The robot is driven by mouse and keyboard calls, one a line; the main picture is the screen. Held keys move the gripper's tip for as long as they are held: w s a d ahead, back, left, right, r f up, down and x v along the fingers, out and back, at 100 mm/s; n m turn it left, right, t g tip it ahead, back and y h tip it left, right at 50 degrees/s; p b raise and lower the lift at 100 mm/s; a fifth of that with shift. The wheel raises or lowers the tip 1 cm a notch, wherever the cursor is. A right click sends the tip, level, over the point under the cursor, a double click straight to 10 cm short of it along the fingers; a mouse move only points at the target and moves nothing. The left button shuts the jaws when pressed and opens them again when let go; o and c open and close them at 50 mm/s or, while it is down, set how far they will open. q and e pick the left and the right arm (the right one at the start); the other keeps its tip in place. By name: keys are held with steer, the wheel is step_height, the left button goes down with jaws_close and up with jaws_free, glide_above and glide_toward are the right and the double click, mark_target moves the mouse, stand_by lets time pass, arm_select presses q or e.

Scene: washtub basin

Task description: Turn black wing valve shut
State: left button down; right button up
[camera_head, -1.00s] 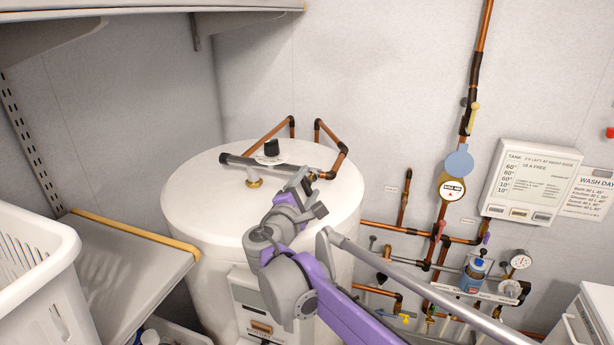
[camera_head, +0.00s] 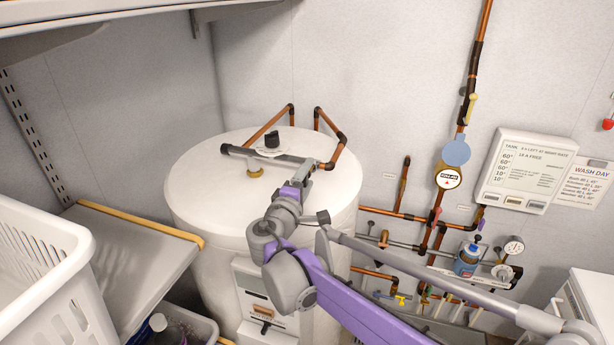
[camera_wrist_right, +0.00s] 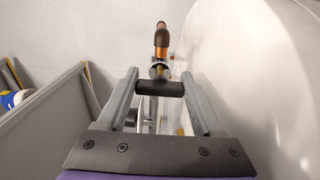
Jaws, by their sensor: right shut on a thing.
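My right gripper (camera_head: 306,168) reaches over the white tank top to the dark grey pipe. In the right wrist view its two grey fingers (camera_wrist_right: 162,98) stand on either side of a black wing valve (camera_wrist_right: 174,89). The gripper is shut on this wing, which lies crosswise in front of a copper pipe with a black elbow (camera_wrist_right: 160,36). In the head view my gripper hides the wing. My left gripper is not in view.
The white tank (camera_head: 205,195) stands against the wall. A black knob (camera_head: 272,139) and a brass fitting (camera_head: 254,171) are on top. Copper pipes (camera_head: 330,122) rise behind it. A shelf (camera_head: 125,262) and white basket (camera_head: 50,255) are at left; more pipework (camera_head: 400,215) is at right.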

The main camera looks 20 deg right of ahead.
steer(key=o, duration=1.4)
steer(key=shift+c, duration=0.2)
steer(key=b+v, duration=0.1)
steer(key=v, duration=0.9)
steer(key=shift+s+a, duration=0.3)
steer(key=shift+s, duration=0.05)
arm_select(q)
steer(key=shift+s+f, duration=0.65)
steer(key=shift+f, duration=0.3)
